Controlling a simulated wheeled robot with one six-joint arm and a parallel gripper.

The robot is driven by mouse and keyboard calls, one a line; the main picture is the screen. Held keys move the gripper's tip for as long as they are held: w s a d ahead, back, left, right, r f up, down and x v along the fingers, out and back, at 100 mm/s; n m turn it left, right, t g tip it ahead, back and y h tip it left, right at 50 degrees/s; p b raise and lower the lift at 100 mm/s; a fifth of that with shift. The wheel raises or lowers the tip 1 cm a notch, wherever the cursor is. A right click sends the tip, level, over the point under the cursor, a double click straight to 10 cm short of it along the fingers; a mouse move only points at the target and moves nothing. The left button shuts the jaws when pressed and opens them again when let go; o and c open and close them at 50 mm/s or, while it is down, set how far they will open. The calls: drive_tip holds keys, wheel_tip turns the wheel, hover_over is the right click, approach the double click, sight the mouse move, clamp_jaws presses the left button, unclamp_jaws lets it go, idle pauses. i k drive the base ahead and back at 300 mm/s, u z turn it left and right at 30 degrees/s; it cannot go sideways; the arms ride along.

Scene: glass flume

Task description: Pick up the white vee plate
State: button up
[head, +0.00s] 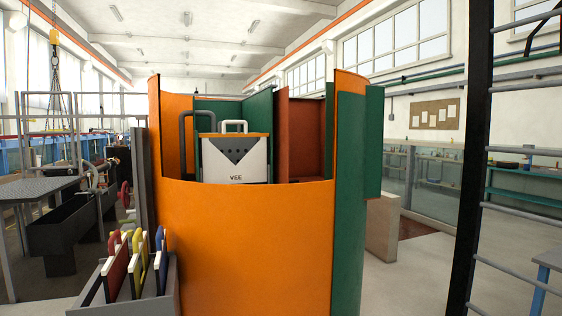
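The white vee plate (235,173) stands upright inside a curved orange enclosure, near the middle of the head view. My gripper is not in this view, and nothing is seen touching the plate.
A dark grey bent tube (183,145) rises just left of the plate. Green and reddish-brown panels (304,135) stand around it. A grey rack (170,300) with red, yellow and blue plates stands at the lower left. A dark ladder-like frame (473,160) stands at right.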

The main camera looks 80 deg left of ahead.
sight(217, 169)
drive_tip(key=u, duration=2.7)
drive_tip(key=i, duration=1.45)
drive_tip(key=z, duration=0.85)
drive_tip(key=i, duration=0.85)
drive_tip(key=u, duration=0.55)
drive_tip(key=i, duration=0.6)
drive_tip(key=u, duration=0.5)
